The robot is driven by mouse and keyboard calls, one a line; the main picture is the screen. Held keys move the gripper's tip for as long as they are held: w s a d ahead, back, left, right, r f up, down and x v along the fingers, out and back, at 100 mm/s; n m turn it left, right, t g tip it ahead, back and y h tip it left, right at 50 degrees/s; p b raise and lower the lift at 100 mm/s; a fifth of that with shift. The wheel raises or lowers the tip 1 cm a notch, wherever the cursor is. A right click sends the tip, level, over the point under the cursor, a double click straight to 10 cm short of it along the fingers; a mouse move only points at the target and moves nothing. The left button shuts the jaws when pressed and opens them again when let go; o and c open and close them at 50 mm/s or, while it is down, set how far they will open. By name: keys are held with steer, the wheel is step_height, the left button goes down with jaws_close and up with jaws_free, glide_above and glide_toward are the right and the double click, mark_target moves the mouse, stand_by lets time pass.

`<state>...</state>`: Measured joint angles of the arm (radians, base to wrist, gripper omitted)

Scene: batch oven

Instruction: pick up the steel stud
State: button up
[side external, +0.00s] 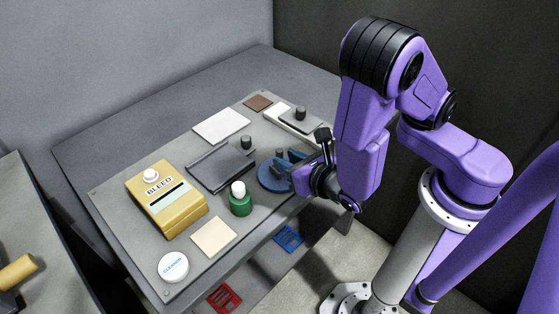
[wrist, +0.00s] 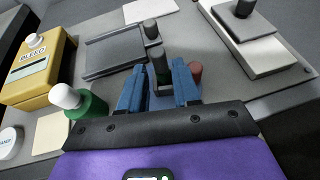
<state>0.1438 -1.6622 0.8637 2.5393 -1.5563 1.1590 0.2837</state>
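My gripper (wrist: 158,75) has two blue fingers that point down at the work plate, in front of the dark tray. Between and just beyond the fingertips in the wrist view is an upright dark grey-green cylinder (wrist: 158,62), likely the steel stud. The fingers stand apart on either side of it, and I cannot tell whether either touches it. In the side view my gripper (side external: 282,168) is low over the plate; the blue fingers hide most of what is between them. A reddish round piece (wrist: 196,70) shows beside the right finger.
A dark tray (side external: 215,170) with an upright dark knob (side external: 246,142) lies close by. A green bottle with a white cap (side external: 240,203) stands nearby. A pale block (side external: 290,124) bears a dark knob. A yellow BLEED box (side external: 170,208), cream square (side external: 213,237) and white round tin (side external: 173,267) lie further off.

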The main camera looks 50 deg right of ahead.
mark_target(282, 157)
steer(key=shift+x, duration=2.95)
steer(key=shift+r, duration=0.1)
jaws_close()
